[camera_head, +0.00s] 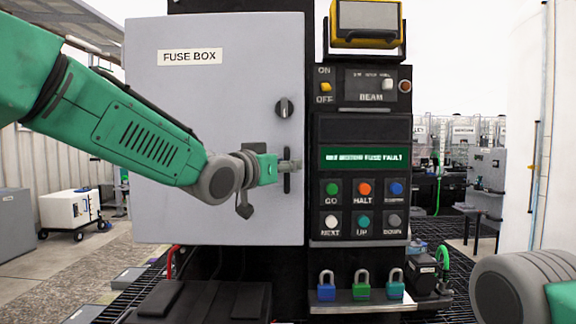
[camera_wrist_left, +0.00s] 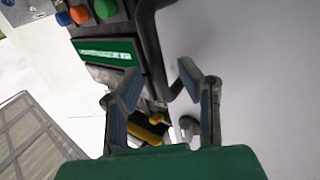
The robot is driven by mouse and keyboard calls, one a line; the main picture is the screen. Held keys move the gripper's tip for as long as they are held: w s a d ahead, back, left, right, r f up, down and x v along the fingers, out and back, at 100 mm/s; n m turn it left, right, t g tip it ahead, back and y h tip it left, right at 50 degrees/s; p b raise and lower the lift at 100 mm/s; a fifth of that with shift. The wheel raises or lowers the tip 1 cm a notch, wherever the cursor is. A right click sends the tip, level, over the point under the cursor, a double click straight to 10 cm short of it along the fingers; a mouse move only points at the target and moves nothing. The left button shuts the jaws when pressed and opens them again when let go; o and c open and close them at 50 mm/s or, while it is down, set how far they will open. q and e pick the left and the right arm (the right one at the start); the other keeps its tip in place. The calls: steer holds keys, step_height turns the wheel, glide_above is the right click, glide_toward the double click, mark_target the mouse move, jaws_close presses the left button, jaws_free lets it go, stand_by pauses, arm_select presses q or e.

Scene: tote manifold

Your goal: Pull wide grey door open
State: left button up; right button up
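The wide grey door (camera_head: 225,110) is the flat front of the fuse box, labelled "FUSE BOX". It looks closed in the head view. A dark vertical handle (camera_head: 287,183) is at its right edge, below a round dark knob (camera_head: 284,108). My left gripper (camera_head: 290,165) is at the handle, partly overlapping it. In the left wrist view its two fingers (camera_wrist_left: 160,82) are spread apart, with the dark handle (camera_wrist_left: 174,82) showing near the gap between them. I cannot tell whether they touch it. The right gripper is out of view; only part of that arm shows.
Right of the door is a black control panel (camera_head: 360,245) with coloured buttons and a green display (camera_head: 364,157). Blue, green and teal padlocks (camera_head: 363,285) stand on a shelf below. A white wheeled cart (camera_head: 70,212) stands far left.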

arm_select(q)
steer(key=v, duration=1.1)
steer(key=shift+a, duration=0.45)
steer(key=shift+d, duration=0.1)
